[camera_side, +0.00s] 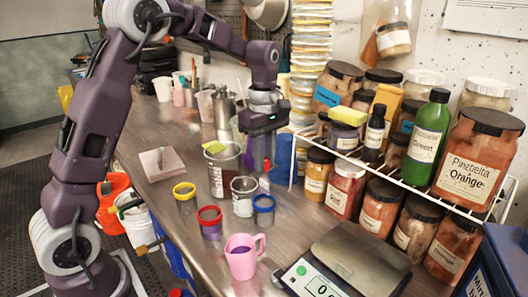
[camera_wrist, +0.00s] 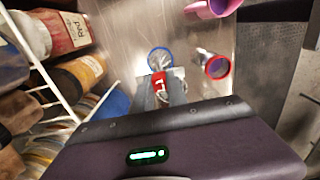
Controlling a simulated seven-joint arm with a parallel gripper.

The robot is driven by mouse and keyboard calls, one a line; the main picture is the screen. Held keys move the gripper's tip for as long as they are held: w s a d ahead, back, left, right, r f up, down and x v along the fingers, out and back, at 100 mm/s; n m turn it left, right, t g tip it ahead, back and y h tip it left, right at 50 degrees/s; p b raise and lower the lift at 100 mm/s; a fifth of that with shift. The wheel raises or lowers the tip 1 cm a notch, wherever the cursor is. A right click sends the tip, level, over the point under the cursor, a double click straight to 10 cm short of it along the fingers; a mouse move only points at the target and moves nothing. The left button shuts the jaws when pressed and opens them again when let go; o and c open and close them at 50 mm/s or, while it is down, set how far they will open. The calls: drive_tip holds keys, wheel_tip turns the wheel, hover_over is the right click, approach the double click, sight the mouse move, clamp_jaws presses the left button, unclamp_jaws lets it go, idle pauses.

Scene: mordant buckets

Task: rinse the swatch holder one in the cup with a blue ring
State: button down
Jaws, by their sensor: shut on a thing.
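My gripper (camera_side: 262,160) is shut on a small holder with a red part (camera_wrist: 158,80), taken to be the swatch holder. The fingers also show in the wrist view (camera_wrist: 163,92). Any number on the holder is too small to read. The cup with a blue ring (camera_side: 263,209) stands upright on the bench below my gripper. In the wrist view its blue ring (camera_wrist: 160,57) appears just beyond the red part. The holder appears above the cup; whether it is directly over the opening I cannot tell.
A red-ringed cup (camera_side: 210,221), yellow-ringed cup (camera_side: 184,197), metal-looking cup (camera_side: 244,195) and dark-filled beaker (camera_side: 221,168) stand close by. A pink jug (camera_side: 242,260) and scale (camera_side: 345,265) are in front. A wire shelf (camera_side: 400,182) with jars is at right.

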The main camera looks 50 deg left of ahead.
sight(264, 192)
drive_tip(key=shift+f, duration=4.45)
drive_tip(key=shift+r, duration=0.15)
drive_tip(key=shift+r, duration=0.2)
drive_tip(key=shift+f, duration=0.1)
drive_tip(key=shift+f, duration=0.2)
drive_tip(key=shift+r, duration=0.15)
drive_tip(key=shift+r, duration=0.15)
